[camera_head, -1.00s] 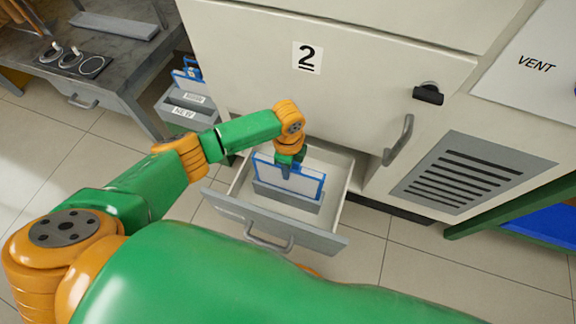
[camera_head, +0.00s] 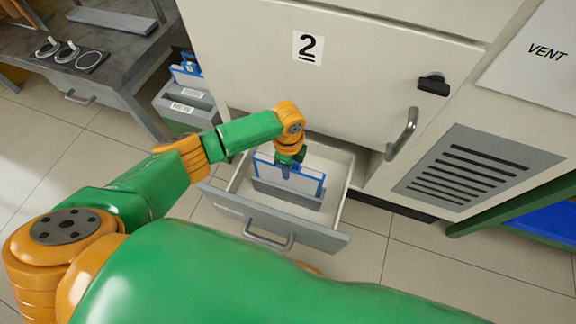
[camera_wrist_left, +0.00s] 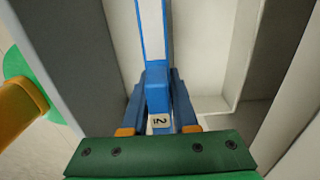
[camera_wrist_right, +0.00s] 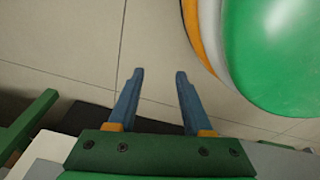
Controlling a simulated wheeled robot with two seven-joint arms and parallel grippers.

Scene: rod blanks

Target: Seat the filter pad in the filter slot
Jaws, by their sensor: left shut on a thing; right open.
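The filter pad (camera_head: 308,182) is a white panel in a blue frame. It stands upright at the grey filter slot (camera_head: 284,197) inside the open drawer (camera_head: 228,206). Its lower part is hidden behind the slot's front wall, so I cannot tell how deep it sits. My left gripper (camera_head: 287,170) is above the slot, shut on the pad's blue tab. The left wrist view shows the tab (camera_wrist_left: 158,92) between the fingers, with a label "2" near it. My right gripper (camera_wrist_right: 158,76) is open and empty over the floor, away from the drawer.
The cabinet (camera_head: 250,75) marked "2" rises behind the drawer, with a door handle (camera_head: 402,135) and vent grille (camera_head: 475,170). Grey bins (camera_head: 180,108) holding a blue-framed item stand left of the drawer. A workbench (camera_head: 120,55) is at the upper left.

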